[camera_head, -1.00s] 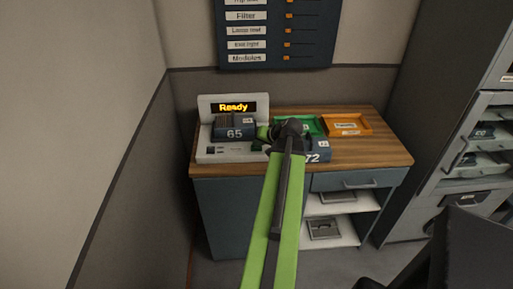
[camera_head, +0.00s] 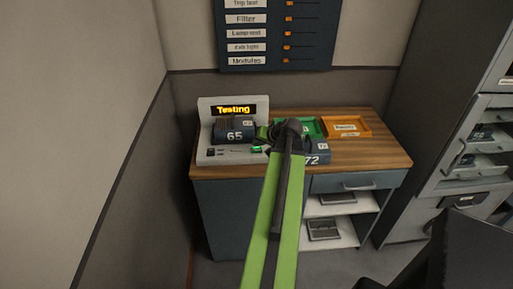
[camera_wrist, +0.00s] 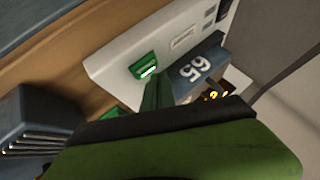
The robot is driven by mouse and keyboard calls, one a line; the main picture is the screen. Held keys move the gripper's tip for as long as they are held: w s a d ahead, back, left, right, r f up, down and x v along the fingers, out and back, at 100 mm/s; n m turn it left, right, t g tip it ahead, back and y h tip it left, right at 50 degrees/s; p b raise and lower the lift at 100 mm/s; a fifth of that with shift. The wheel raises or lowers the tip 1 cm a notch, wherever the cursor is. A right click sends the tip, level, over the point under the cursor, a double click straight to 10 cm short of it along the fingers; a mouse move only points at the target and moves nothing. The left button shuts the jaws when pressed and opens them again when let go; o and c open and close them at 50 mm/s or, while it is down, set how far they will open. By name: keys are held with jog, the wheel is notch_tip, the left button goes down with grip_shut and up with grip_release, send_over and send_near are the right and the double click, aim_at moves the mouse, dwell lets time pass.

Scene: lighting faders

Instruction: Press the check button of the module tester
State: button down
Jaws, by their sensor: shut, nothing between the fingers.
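The module tester (camera_head: 205,143) is a white device at the left of the bench, and its display (camera_head: 233,110) reads "Testing". My gripper (camera_head: 263,133) is mostly hidden behind my arm in the head view. In the wrist view my shut gripper (camera_wrist: 154,86) has its tip right by the button. I cannot tell whether it touches.
A module marked 72 (camera_head: 318,158) lies right of the tester, close to my arm. A green tray (camera_head: 311,124) and an orange tray (camera_head: 347,137) stand behind it. A fader board (camera_head: 275,40) hangs on the wall. Grey shelves (camera_head: 470,165) stand at the right.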

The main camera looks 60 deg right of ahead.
aim_at(258, 150)
notch_tip(258, 150, up, 5)
jog(key=p, duration=0.5)
dwell(0.8)
